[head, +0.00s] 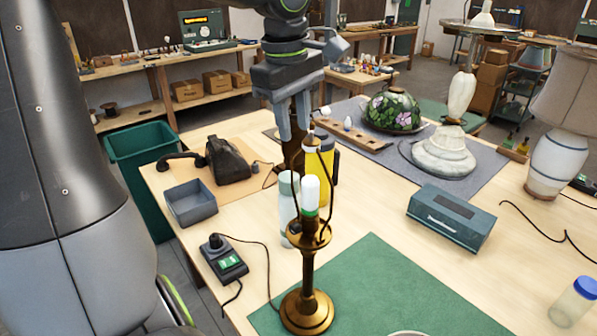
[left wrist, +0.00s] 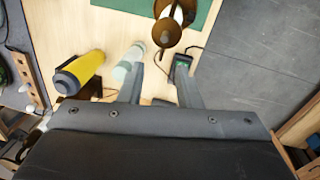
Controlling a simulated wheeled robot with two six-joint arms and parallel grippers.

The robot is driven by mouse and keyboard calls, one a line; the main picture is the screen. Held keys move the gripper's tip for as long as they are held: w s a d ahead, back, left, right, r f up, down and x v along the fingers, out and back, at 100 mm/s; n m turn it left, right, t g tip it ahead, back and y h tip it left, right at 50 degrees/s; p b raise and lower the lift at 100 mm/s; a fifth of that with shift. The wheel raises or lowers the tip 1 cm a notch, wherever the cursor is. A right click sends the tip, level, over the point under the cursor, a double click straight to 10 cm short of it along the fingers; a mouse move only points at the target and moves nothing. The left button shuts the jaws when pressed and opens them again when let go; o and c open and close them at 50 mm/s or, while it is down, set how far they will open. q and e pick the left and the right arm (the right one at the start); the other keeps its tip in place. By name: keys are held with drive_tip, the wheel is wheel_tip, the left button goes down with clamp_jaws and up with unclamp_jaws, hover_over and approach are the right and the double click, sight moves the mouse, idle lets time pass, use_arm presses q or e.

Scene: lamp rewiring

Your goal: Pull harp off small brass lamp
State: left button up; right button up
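The small brass lamp (head: 308,262) stands upright on the table at the edge of a green mat, with a white bulb-like top (head: 310,193). Its thin dark harp (head: 326,195) rises around that white top to a small tip just below my left gripper. In the left wrist view the lamp (left wrist: 168,32) is seen from above, just beyond the fingertips. My left gripper (head: 294,132) points down with its fingers apart; in the left wrist view the gap (left wrist: 159,68) holds nothing. Whether a finger touches the harp cannot be told. My right gripper is out of view.
A yellow bottle (head: 326,172) and a pale bottle (head: 288,215) stand close behind the lamp. A black-and-green meter (head: 226,260) and grey tray (head: 190,203) lie left. A teal box (head: 452,216) lies right. The green mat (head: 385,290) is mostly clear.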

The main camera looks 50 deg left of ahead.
use_arm(q)
drive_tip(key=f, duration=0.2)
drive_tip(key=f+p, duration=0.1)
drive_tip(key=f, duration=0.4)
drive_tip(key=shift+w+a+f, duration=0.15)
drive_tip(key=shift+w, duration=0.2)
drive_tip(key=shift+w+f+p, duration=0.15)
drive_tip(key=shift+f+p, duration=0.15)
drive_tip(key=shift+f, duration=0.4)
clamp_jaws()
drive_tip(key=shift+r, duration=0.1)
